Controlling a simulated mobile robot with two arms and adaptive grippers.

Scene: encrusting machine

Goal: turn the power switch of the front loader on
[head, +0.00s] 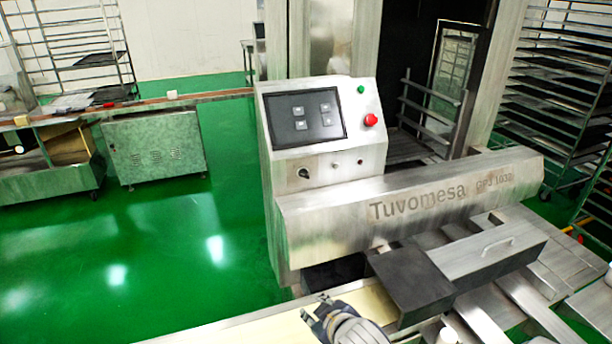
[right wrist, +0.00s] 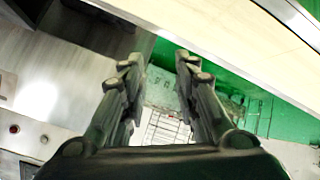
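The front loader (head: 350,225) is a brushed-metal machine lettered "Tuvomesa". Its tilted control panel (head: 270,112) carries a dark screen (head: 303,117), a green button (head: 361,89) and a red mushroom button (head: 370,120). Below the screen are a dark rotary knob (head: 304,173) and two small controls to its right. I see no readable label for the power switch, and the knob's setting is too small to tell. My right gripper (head: 318,308) is at the bottom centre, below and apart from the panel. In the right wrist view its fingers (right wrist: 158,62) are apart and empty. My left gripper is out of view.
A pale conveyor belt (head: 278,326) runs along the bottom. A dark box and a metal drawer unit (head: 487,252) jut out at the right. Tray racks (head: 565,90) stand at the right and back left. A grey cabinet (head: 155,147) stands left; green floor (head: 150,235) there is open.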

